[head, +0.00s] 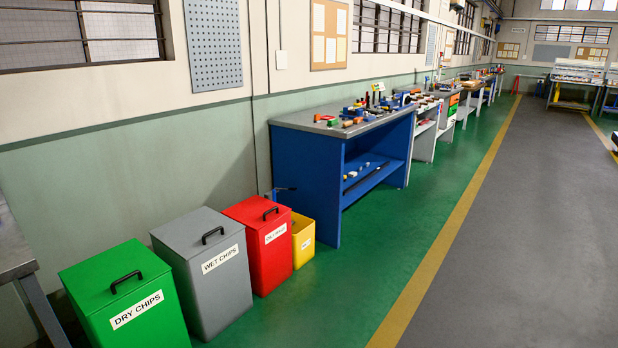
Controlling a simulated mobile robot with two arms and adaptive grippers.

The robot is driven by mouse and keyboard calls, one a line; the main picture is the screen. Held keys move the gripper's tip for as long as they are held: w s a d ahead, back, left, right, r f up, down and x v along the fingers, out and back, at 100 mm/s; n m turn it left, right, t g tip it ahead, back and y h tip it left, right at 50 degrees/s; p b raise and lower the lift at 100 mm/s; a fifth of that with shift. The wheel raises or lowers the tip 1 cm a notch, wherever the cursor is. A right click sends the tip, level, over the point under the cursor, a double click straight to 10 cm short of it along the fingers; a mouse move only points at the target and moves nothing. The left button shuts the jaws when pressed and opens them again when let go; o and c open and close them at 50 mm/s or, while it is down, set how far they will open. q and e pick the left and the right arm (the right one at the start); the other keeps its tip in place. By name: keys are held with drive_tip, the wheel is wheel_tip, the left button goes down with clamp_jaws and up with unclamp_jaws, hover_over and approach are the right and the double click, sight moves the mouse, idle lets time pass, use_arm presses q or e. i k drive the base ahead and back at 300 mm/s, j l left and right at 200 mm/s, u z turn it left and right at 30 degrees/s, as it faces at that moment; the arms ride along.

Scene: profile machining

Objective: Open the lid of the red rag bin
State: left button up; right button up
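The red bin (271,258) stands on the floor against the left wall, between the grey bin and the small yellow bin. Its lid (256,211) is shut, with a black handle (270,214) on top. A white label (276,233) is on its upper front, too small to read surely. Neither of my grippers shows in this view.
A green DRY CHIPS bin (140,325) and a grey WET CHIPS bin (222,287) stand left of it. A yellow bin (303,251) and a blue workbench (305,180) stand to its right. The green floor in front (330,300) is clear.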

sight(256, 211)
drive_tip(key=i+l+z, duration=0.1)
drive_tip(key=i+z, duration=0.2)
drive_tip(key=i, duration=0.3)
drive_tip(key=i+z, duration=0.35)
drive_tip(key=i, duration=0.3)
drive_tip(key=i+j+z, duration=0.3)
drive_tip(key=i, duration=0.3)
drive_tip(key=i+u, duration=0.4)
drive_tip(key=i+l+u, duration=0.1)
drive_tip(key=i+u, duration=0.3)
drive_tip(key=i, duration=0.15)
drive_tip(key=i+l+u, duration=0.2)
drive_tip(key=i+u, duration=0.2)
drive_tip(key=i, duration=0.05)
